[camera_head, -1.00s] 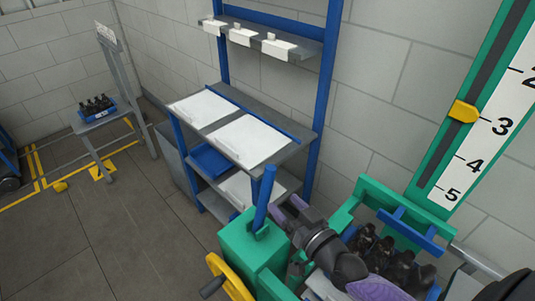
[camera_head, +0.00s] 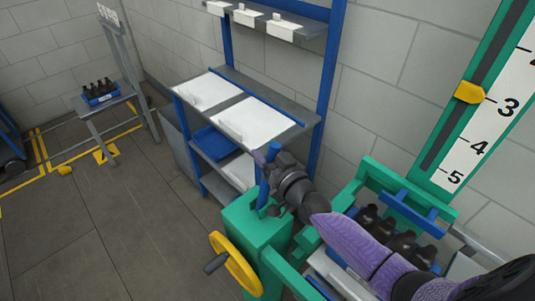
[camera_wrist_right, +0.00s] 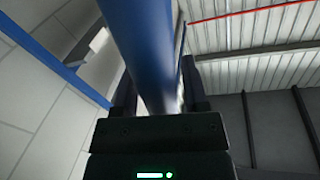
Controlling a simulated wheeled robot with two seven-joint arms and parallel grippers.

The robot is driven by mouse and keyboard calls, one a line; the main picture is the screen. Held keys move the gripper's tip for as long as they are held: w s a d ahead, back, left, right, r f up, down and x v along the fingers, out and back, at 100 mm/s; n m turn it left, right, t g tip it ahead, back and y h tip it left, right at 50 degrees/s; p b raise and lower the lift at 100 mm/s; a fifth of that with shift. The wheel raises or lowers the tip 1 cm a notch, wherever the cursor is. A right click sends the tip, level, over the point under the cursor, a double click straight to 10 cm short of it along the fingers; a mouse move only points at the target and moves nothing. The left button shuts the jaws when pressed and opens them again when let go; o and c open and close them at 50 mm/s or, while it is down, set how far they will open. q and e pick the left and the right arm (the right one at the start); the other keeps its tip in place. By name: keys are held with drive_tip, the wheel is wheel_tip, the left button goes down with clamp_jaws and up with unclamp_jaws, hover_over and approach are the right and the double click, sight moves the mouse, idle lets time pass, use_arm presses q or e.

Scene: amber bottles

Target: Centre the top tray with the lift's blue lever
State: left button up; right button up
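The lift's blue lever (camera_head: 263,194) stands up from the green post (camera_head: 248,222) in the head view. My right gripper (camera_head: 267,155) is at the lever's upper part, with its fingers beside it. In the right wrist view the lever (camera_wrist_right: 148,45) runs between the two dark fingers (camera_wrist_right: 160,95); whether they press on it I cannot tell. A tray with dark bottles (camera_head: 402,246) sits in the green lift frame (camera_head: 372,172), partly hidden by my right arm. Its blue bar (camera_head: 408,212) shows behind the bottles. My left gripper is not in view.
A yellow handwheel (camera_head: 238,268) is on the post's front. A yellow pointer (camera_head: 468,92) is slightly above 3 on the scale (camera_head: 482,140). A shelf rack (camera_head: 240,80) stands behind. A stand with a bottle crate (camera_head: 100,95) is far left. Open floor lies at left.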

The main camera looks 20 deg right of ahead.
clamp_jaws()
idle(1.1)
